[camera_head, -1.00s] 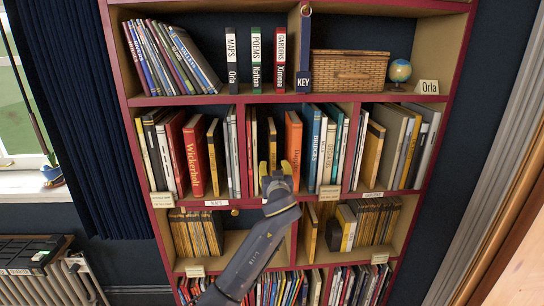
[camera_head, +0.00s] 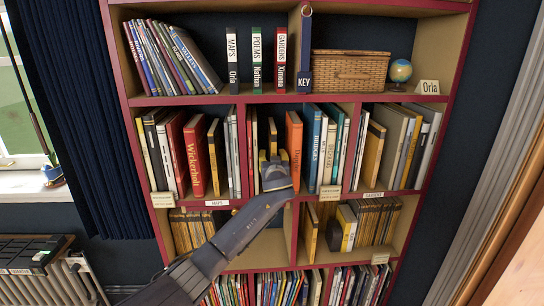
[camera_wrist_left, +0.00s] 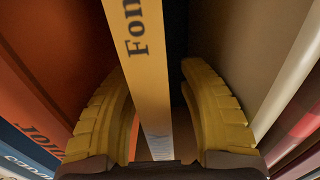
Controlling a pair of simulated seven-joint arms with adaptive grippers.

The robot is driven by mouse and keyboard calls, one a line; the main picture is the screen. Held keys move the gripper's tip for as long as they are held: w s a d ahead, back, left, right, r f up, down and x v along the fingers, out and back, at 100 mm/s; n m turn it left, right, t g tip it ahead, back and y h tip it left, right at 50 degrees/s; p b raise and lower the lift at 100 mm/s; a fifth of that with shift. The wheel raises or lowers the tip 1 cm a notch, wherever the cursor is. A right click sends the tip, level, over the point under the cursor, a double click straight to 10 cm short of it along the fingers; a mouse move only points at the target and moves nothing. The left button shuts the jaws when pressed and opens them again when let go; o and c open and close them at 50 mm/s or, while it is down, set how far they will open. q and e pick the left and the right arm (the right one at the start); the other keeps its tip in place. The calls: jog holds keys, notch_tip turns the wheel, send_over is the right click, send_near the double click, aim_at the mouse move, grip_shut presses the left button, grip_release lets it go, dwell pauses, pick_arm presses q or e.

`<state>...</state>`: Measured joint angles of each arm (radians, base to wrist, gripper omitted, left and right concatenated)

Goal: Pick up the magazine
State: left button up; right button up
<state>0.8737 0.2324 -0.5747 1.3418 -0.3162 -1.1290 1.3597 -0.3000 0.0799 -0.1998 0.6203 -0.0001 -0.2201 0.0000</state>
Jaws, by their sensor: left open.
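A thin yellow-spined volume (camera_head: 272,136), which may be the magazine, stands in the middle shelf's centre section, left of an orange book (camera_head: 294,140). In the left wrist view the yellow spine (camera_wrist_left: 146,60) bears dark letters starting "Fon". My left gripper (camera_head: 273,157) reaches into this section with its yellow fingers open. The wrist view shows one finger on each side of the spine, with a gap at the right finger. I cannot tell whether the left finger touches it. The gripper hides the volume's lower part in the head view.
The orange book also shows close at left in the wrist view (camera_wrist_left: 45,65), and a pale surface (camera_wrist_left: 240,45) is at right. A red "Wickerbolt" book (camera_head: 194,155) stands in the left section. Above are a wicker basket (camera_head: 348,70) and small globe (camera_head: 400,70).

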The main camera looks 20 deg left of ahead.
pick_arm(q)
jog(key=shift+w+a, duration=0.2)
jog(key=shift+w, duration=0.35)
grip_shut()
